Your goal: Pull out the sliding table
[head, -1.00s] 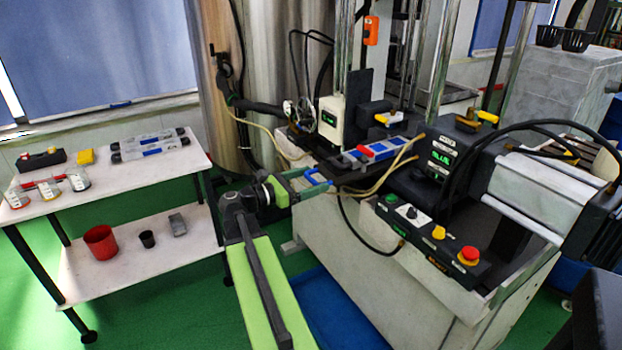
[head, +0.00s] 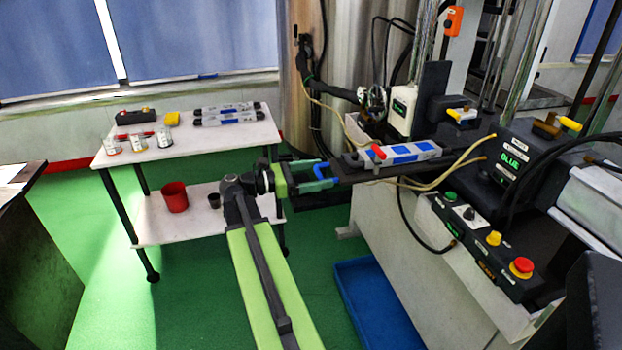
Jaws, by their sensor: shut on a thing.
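The sliding table (head: 356,172) is a dark flat plate that juts out to the left from the machine, over the floor. A grey and blue mould (head: 400,153) with a red part at its left end lies on it. A blue handle (head: 324,169) is at the plate's left end. My gripper (head: 322,178), with green fingers, is shut on this handle. The fingers partly hide the handle.
A white two-tier table (head: 205,150) with bottles and tools stands at the left. A control panel (head: 480,243) with coloured buttons is on the machine's front. A blue tray (head: 375,305) lies on the floor. Green floor is open around my arm.

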